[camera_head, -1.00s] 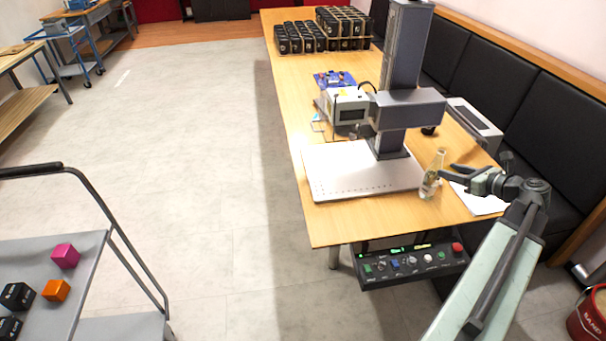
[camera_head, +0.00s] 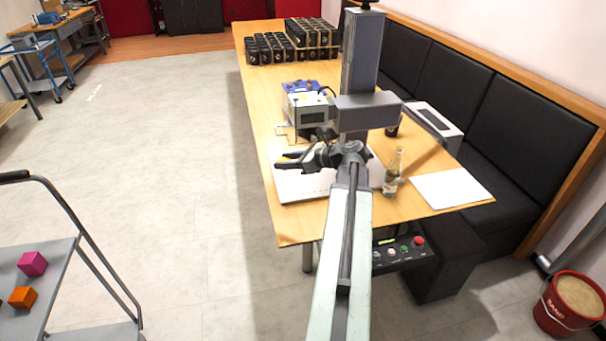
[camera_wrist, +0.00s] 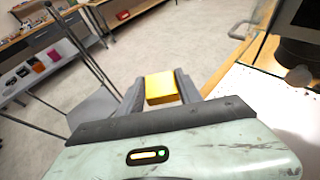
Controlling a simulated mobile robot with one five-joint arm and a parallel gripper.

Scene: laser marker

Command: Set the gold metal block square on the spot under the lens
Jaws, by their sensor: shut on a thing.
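The gold metal block (camera_wrist: 162,88) shows in the wrist view between the two fingers of my gripper (camera_wrist: 160,92), which is shut on it. In the head view my gripper (camera_head: 281,162) is over the left part of the marker's pale base plate (camera_head: 306,189); the block cannot be made out there. The laser marker (camera_head: 366,112) stands on the wooden table with its head reaching left above the plate. My arm hides much of the plate, and the spot under the lens is not visible.
A glass bottle (camera_head: 393,172) stands right of my arm, close to the plate. White paper (camera_head: 452,189) lies at the table's right. A control panel (camera_head: 402,249) hangs below the front edge. A cart with a magenta cube (camera_head: 33,263) and an orange cube (camera_head: 22,297) stands at left.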

